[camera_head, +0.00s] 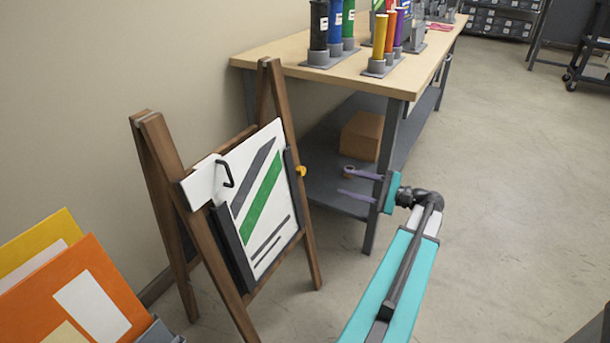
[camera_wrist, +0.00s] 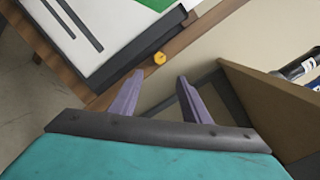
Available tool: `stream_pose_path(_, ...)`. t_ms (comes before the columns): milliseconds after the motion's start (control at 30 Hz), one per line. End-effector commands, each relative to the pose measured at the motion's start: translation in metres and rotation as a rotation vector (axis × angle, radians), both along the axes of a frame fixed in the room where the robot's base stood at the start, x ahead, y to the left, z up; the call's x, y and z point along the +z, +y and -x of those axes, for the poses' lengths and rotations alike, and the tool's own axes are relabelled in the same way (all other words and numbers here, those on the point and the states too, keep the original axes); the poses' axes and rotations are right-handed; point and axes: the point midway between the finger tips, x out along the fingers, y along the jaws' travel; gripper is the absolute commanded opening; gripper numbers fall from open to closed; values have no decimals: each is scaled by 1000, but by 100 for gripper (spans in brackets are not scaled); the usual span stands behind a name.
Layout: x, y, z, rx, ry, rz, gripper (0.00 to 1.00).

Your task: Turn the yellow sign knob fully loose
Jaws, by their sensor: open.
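The yellow sign knob (camera_head: 301,171) sits on the right edge of the wooden A-frame sign (camera_head: 307,222), beside the dark clamp strip of the white panel (camera_head: 290,222). In the wrist view the knob (camera_wrist: 159,58) shows beyond the fingertips, a little above the gap between them. My gripper (camera_head: 343,183) is to the right of the knob and apart from it, with its purple fingers pointing left towards the sign. In the wrist view the fingers (camera_wrist: 160,82) are spread, with nothing between them.
A workbench (camera_head: 270,52) with coloured rolls (camera_head: 319,25) stands behind, with a cardboard box (camera_head: 362,136) on its lower shelf. Orange and yellow folders (camera_head: 75,295) are at the lower left.

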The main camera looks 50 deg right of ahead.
Motion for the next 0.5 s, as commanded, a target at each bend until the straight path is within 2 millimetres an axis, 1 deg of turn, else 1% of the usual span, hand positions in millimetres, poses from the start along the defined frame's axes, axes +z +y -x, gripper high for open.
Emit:
stream_pose_path(333, 0, 3, -4, 4, 1, 0, 43)
stream_pose_path(500, -1, 7, -13, 7, 1, 0, 43)
